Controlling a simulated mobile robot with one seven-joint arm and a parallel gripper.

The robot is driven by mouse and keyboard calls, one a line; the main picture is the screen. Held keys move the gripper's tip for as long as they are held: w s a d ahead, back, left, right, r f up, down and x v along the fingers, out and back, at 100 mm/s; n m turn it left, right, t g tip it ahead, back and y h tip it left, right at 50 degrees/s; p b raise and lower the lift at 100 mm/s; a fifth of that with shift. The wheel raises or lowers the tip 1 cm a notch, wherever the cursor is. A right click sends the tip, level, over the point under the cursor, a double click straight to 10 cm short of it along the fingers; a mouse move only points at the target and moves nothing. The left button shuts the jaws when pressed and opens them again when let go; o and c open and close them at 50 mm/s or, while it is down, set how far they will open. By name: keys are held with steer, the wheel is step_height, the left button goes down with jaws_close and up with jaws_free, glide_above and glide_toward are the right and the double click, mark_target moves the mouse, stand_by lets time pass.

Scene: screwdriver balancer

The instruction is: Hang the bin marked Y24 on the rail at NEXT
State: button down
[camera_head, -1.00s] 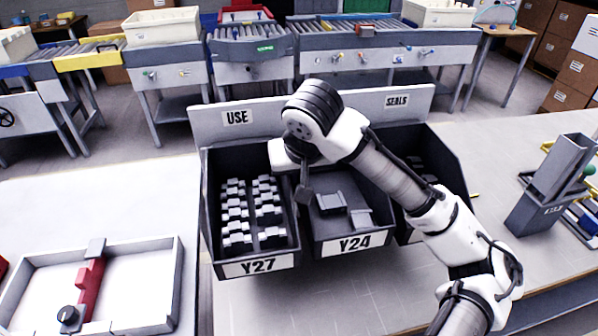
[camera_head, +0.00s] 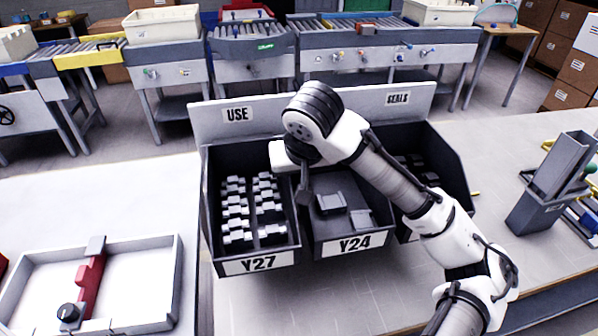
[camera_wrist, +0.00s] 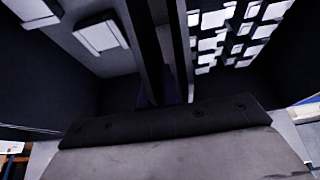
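The dark bin marked Y24 (camera_head: 355,243) hangs in the middle of the grey rail board (camera_head: 260,108), tilted toward me. It holds a few grey parts (camera_head: 331,203) and much of its floor is bare. My gripper (camera_head: 304,192) points down at the left side of Y24, by the walls between it and the bin marked Y27 (camera_head: 258,264). In the wrist view two dark upright strips (camera_wrist: 158,50) run between the two bins' contents; I cannot tell walls from fingers there. Whether it grips a wall is unclear. No NEXT label is readable; my arm covers the board's middle.
Y27, under the USE label (camera_head: 237,115), is full of several grey parts. A third bin (camera_head: 440,165) under the SEALS label (camera_head: 397,98) is partly behind my arm. A white tray (camera_head: 140,290) lies front left; a grey holder (camera_head: 548,190) stands right.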

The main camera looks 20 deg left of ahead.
steer(key=c, duration=1.6)
jaws_free()
steer(key=shift+o, duration=0.2)
steer(key=b+v, duration=0.1)
steer(key=v, duration=1.3)
steer(key=shift+w, duration=0.1)
steer(key=shift+r, duration=0.15)
steer(key=p+v, duration=0.4)
steer(key=v, duration=0.1)
steer(key=shift+s+d+r+p, duration=0.1)
steer(key=shift+s+d+p, duration=0.1)
steer(key=shift+s+p, duration=0.15)
